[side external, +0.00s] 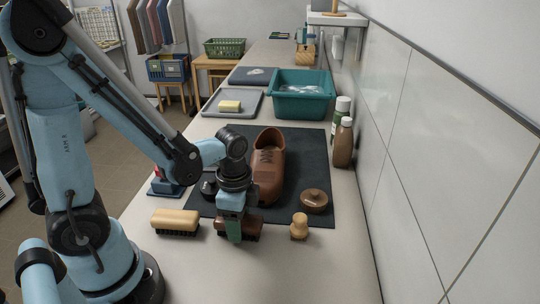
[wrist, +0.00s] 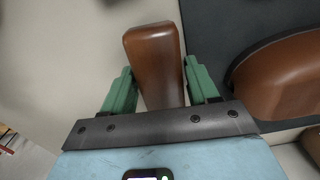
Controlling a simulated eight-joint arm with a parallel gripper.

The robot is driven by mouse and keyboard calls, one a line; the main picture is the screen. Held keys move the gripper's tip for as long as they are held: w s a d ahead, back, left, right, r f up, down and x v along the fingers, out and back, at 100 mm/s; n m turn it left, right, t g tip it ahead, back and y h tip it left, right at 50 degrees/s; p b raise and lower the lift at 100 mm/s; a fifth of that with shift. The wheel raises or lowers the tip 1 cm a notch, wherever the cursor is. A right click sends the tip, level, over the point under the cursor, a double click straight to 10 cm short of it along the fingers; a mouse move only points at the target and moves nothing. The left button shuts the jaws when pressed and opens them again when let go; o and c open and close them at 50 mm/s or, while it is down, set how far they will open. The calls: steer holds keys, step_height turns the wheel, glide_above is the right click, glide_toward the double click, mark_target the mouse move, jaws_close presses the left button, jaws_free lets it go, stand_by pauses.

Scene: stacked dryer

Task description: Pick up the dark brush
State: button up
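The dark brush (side external: 253,229) has a brown wooden back and dark bristles. It lies at the near edge of the black mat (side external: 331,213), partly hidden by my gripper (side external: 236,232) in the side view. In the wrist view the brown brush back (wrist: 155,60) lies between the two green fingers of my gripper (wrist: 158,70). The fingers are apart on either side of it. A gap shows on the left; the right finger is very close, and I cannot tell if it touches.
A light wooden brush (side external: 176,221) lies left and a small round-topped wooden brush (side external: 299,226) right. A brown shoe (side external: 268,170) and a round brown piece (side external: 314,200) are on the mat. Bottles (side external: 343,145) stand by the wall. A teal tub (side external: 300,103) is farther back.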

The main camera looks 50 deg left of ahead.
steer(key=c, duration=0.7)
steer(key=shift+r, duration=0.2)
steer(key=shift+r, duration=0.55)
step_height(320, 180, up, 2)
steer(key=shift+r, duration=0.15)
steer(key=s+d+r, duration=0.2)
steer(key=d, duration=0.1)
steer(key=s+d+r, duration=0.2)
steer(key=d, duration=0.1)
steer(key=s+d+r, duration=0.2)
steer(key=d+r, duration=0.1)
steer(key=d, duration=0.1)
steer(key=shift+r, duration=0.1)
steer(key=o, duration=0.4)
steer(key=shift+c, duration=1.3)
